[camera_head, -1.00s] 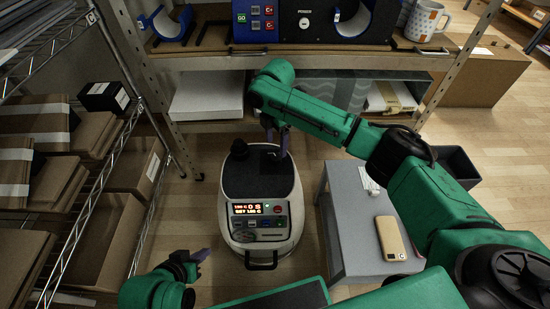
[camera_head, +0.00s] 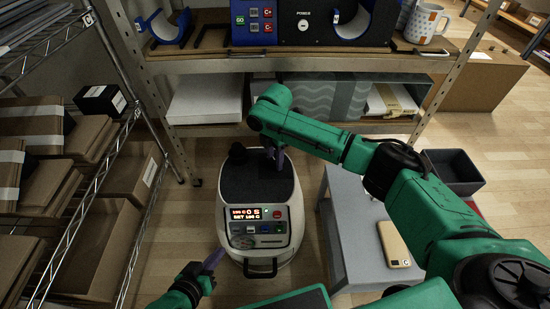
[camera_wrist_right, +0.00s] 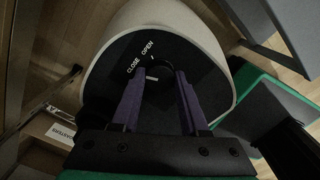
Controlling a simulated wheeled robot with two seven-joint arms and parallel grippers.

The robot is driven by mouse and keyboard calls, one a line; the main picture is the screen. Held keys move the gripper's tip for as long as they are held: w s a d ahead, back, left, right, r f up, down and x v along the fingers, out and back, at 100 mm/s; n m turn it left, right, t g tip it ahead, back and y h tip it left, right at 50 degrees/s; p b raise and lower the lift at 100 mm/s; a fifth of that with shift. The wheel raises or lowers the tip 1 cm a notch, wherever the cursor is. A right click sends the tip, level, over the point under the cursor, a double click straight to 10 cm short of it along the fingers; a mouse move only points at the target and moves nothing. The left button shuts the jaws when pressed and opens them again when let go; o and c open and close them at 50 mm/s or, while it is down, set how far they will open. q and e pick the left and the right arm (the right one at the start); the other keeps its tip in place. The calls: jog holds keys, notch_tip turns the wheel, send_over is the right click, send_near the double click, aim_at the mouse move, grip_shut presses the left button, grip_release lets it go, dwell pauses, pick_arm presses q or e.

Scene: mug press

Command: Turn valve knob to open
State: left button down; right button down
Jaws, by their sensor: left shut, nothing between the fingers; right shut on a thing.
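A cream machine (camera_head: 230,222) with a black top and lit red display stands on the floor. In the right wrist view, its black top bears the words CLOSE and OPEN beside the round dark valve knob (camera_wrist_right: 155,88), which has a small white mark. My right gripper (camera_wrist_right: 158,72) has its purple fingers on either side of the knob and is shut on it. In the head view, the right gripper (camera_head: 274,158) is at the right of the machine's top, and its fingers hide the knob. My left gripper (camera_head: 217,257) is shut and empty by the machine's lower left front.
A black rounded part (camera_head: 238,152) stands up at the left of the machine's top. A grey table (camera_head: 350,215) with a phone (camera_head: 394,243) is at the right. A wire shelf with boxes is at the left. A metal shelf (camera_head: 300,62) stands behind.

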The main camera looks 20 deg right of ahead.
jog(key=shift+r+p, duration=0.1)
jog(key=shift+p, duration=0.25)
jog(key=m+p, duration=0.1)
jog(key=p, duration=0.2)
jog(key=shift+r+m, duration=0.15)
jog(key=shift+m, duration=0.25)
pick_arm(q)
jog(key=s+a+r+g+y+p, duration=0.2)
jog(key=s+a+r+g+y, duration=0.4)
jog(key=a+r, duration=0.45)
pick_arm(e)
jog(key=shift+m, duration=0.8)
jog(key=m+p, duration=0.2)
jog(key=p, duration=0.1)
jog(key=shift+m, duration=0.3)
jog(key=m+p, duration=0.1)
jog(key=m, duration=0.1)
jog(key=shift+f+m+p, duration=0.2)
jog(key=shift+m+p, duration=0.15)
jog(key=shift+m, duration=0.05)
pick_arm(q)
jog(key=a+f+g, duration=0.1)
jog(key=a+f, duration=0.2)
jog(key=f, duration=1.2)
jog(key=shift+s+a+f+n, duration=0.15)
jog(key=shift+s+f+n, duration=0.2)
jog(key=shift+s+n, duration=0.05)
pick_arm(e)
jog(key=shift+m, duration=0.7)
